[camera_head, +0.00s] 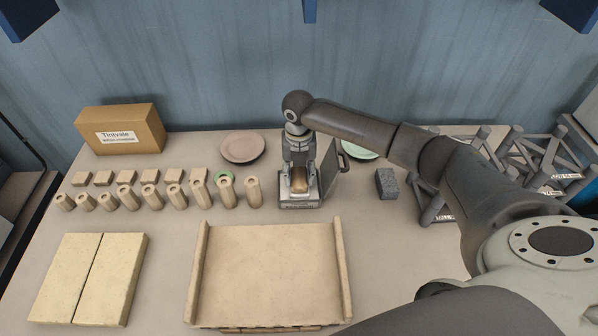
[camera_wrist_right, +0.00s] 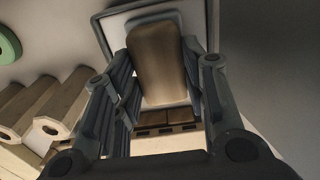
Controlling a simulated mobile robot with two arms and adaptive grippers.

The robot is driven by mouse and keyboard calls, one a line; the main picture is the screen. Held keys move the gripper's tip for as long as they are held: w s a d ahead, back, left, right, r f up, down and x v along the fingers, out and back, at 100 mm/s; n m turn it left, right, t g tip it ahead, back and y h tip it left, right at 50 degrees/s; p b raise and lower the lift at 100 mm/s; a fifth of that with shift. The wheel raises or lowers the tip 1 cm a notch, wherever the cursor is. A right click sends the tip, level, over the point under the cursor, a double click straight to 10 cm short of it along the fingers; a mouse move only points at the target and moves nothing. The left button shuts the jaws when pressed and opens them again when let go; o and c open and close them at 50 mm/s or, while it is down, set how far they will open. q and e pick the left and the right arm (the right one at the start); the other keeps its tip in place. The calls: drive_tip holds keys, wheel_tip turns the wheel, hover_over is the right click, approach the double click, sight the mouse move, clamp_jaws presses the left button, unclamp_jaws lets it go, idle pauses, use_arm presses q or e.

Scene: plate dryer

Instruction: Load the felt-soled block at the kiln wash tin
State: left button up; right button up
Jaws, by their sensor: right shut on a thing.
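In the head view, my right gripper (camera_head: 299,183) points down over a small grey metal tin (camera_head: 299,204), left of the tin's raised dark lid (camera_head: 328,165). It is shut on a brown block (camera_head: 299,187), which shows between the fingers above the tin's opening. In the right wrist view, the block (camera_wrist_right: 158,58) stands between the two dark fingers (camera_wrist_right: 155,85), with the tin's pale, dark-edged rim (camera_wrist_right: 112,22) around and behind it. The block's underside is hidden, so I cannot tell whether it touches the tin's inside. My left gripper is not in view.
A wooden tray (camera_head: 270,270) lies in front. A pink plate (camera_head: 242,147), a dark grey block (camera_head: 387,183) and grey racks (camera_head: 440,205) are nearby.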

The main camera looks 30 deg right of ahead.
sight(299, 176)
drive_tip(key=shift+r+p, duration=3.3)
drive_tip(key=shift+r, duration=0.2)
drive_tip(key=shift+f, duration=0.1)
